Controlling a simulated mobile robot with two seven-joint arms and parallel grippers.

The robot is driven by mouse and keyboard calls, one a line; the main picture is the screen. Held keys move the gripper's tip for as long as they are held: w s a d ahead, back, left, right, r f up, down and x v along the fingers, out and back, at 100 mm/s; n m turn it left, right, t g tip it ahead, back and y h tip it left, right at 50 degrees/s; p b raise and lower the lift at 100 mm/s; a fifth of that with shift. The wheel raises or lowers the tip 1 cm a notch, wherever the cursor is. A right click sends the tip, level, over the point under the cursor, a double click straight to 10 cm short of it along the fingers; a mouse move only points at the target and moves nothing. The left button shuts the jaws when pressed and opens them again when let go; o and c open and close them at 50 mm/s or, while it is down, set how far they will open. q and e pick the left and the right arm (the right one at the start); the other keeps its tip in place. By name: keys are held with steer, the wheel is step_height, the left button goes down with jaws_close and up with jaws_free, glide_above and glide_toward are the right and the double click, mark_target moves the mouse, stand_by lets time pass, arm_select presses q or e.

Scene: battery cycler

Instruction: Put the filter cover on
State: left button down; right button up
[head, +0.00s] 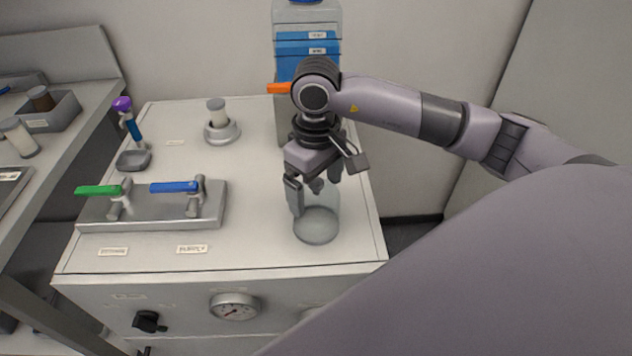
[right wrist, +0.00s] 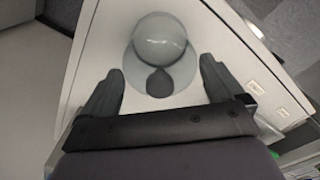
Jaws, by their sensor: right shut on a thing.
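The filter cover (head: 317,226) is a clear, round glass jar shape at the right front of the white cabinet top. My right gripper (head: 316,188) points down over it with its fingers around its upper part. In the right wrist view, the clear cover (right wrist: 160,40) and a dark round knob (right wrist: 159,82) show between the fingers. The gripper is shut on the cover; the exact contact is hard to see. I cannot tell whether the cover's bottom touches the surface. A pale filter (head: 217,107) stands upright and uncovered in a round metal base (head: 221,131) at the back middle. My left gripper is out of view.
A metal block with a green lever (head: 99,190) and a blue lever (head: 174,187) lies at the left front. A small grey dish (head: 133,160) and a purple-topped stand (head: 122,103) are behind it. A tall clear container (head: 308,20) stands at the back right.

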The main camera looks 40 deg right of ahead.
steer(key=shift+f, duration=0.15)
steer(key=o, duration=1)
step_height(320, 180, up, 12)
steer(key=shift+r, duration=0.2)
